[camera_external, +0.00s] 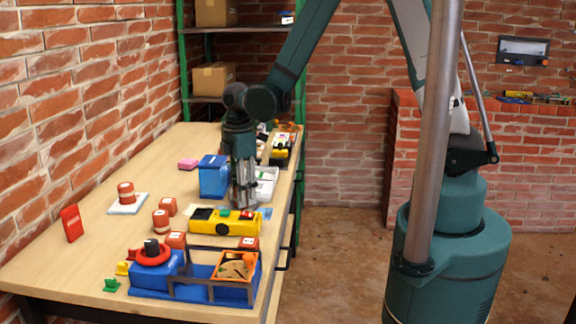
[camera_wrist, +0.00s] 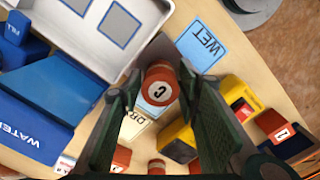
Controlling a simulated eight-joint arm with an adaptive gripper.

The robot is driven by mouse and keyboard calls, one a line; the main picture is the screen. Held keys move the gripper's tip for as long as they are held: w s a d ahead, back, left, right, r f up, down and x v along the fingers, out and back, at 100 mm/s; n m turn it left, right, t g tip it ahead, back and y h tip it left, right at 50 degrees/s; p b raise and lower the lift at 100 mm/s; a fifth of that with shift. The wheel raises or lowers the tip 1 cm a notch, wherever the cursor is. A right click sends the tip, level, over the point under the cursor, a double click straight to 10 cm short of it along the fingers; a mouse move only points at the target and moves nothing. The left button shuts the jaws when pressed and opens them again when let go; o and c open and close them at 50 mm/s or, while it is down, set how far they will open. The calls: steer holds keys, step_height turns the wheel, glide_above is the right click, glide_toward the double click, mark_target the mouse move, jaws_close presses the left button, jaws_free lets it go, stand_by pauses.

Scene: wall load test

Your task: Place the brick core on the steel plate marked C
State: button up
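A red-brown brick core (camera_wrist: 160,84) with a white label marked C stands between the fingers of my gripper (camera_wrist: 160,92) in the wrist view. I cannot tell whether both fingers press on it. It is over or beside a pale card reading DRY (camera_wrist: 140,122). In the external view my gripper (camera_external: 244,200) points down at the table beside the white tray (camera_external: 268,182), and the core is hidden there. Grey square plates (camera_wrist: 118,25) lie in the white tray (camera_wrist: 88,44) at the upper left of the wrist view. No letter is readable on them.
A blue WATER container (camera_external: 213,177) stands left of my gripper. A yellow device (camera_external: 225,226) is in front, with a blue rig (camera_external: 190,280) nearer. A blue WET card (camera_wrist: 203,45) lies right of the core. Several other cores stand on the left and front.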

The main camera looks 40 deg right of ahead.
steer(key=shift+r+p, duration=0.8)
steer(key=shift+r, duration=4.9)
steer(key=shift+d, duration=0.1)
steer(key=s+d+r+m+t, duration=0.2)
steer(key=s+d+r+m, duration=0.2)
steer(key=d, duration=0.4)
steer(key=s+d+r+m+t, duration=0.2)
steer(key=s+d+r+m, duration=0.2)
steer(key=d+r+m, duration=0.3)
steer(key=s+d+r+m+t, duration=0.3)
steer(key=d+r, duration=0.4)
steer(key=d, duration=0.4)
steer(key=shift+s+r+m, duration=0.35)
steer(key=shift+s+m, duration=0.2)
steer(key=shift+m, duration=0.85)
